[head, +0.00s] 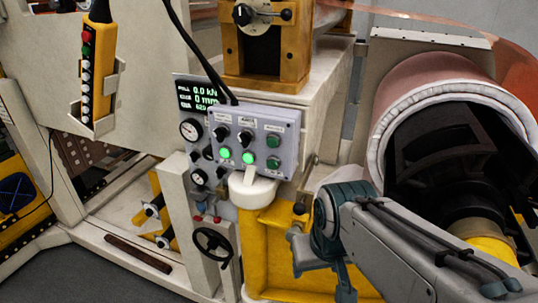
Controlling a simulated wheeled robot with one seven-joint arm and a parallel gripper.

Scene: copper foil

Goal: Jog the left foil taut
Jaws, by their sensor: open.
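A grey control box (254,137) stands in the middle, with black selector knobs, two lit green buttons and darker green buttons on its right. Its labels are too small to read. A black display (202,95) behind its left side reads 0.0 kN and 0 mm, with a third line partly hidden. Copper foil (430,22) runs along the top right above a large copper-coloured roll (420,82); I cannot tell which is the left foil. My gripper (306,252), at the end of my grey and teal arm, is open, low and right of the box, apart from it. Its fingers are hard to make out.
A white lever on a round white mount (254,190) sits just below the box, above a yellow post. A yellow pendant (98,70) hangs at upper left. A black handwheel (213,243) and gauges are left of the post. A brown clamp block (268,50) stands above.

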